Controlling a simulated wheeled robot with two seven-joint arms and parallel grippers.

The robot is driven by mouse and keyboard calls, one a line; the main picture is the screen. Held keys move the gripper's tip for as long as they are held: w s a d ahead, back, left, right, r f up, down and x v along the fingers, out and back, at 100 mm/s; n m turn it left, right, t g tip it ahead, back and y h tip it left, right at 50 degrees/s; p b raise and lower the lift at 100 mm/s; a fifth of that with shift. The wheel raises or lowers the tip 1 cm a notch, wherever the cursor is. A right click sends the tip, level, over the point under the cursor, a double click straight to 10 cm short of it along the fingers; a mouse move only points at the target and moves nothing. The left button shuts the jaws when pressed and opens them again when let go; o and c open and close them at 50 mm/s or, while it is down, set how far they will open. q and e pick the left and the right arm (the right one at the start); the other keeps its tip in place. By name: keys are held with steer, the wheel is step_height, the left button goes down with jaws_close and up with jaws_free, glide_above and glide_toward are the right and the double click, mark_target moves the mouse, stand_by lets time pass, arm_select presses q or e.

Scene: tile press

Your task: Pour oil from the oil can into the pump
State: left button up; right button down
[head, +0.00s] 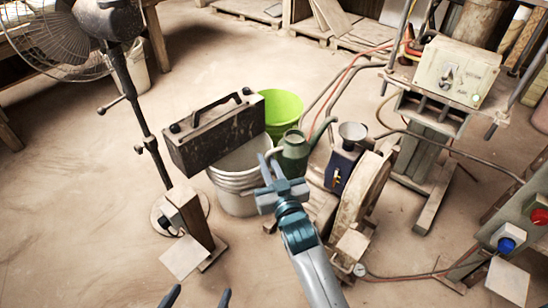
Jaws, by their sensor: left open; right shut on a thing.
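The green oil can (295,151) is in the middle of the head view, its spout pointing up and right toward the pump. My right gripper (272,166) is at the can's left side, shut on it; the handle is mostly hidden by the fingers. The dark blue pump (340,170) is just right of the can, with a grey funnel (353,132) on top. The spout tip is left of the funnel and apart from it in the picture. My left gripper (198,297) shows only as two dark, spread fingertips at the bottom edge, open and empty.
A white bucket (236,197) stands left of the can, with a black toolbox (215,138) over it. A lime bucket (283,108) is behind. A wheel (357,200) is beside the pump. A fan (60,40) is at upper left.

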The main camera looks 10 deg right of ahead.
steer(key=shift+s+a, duration=0.15)
steer(key=shift+a, duration=0.45)
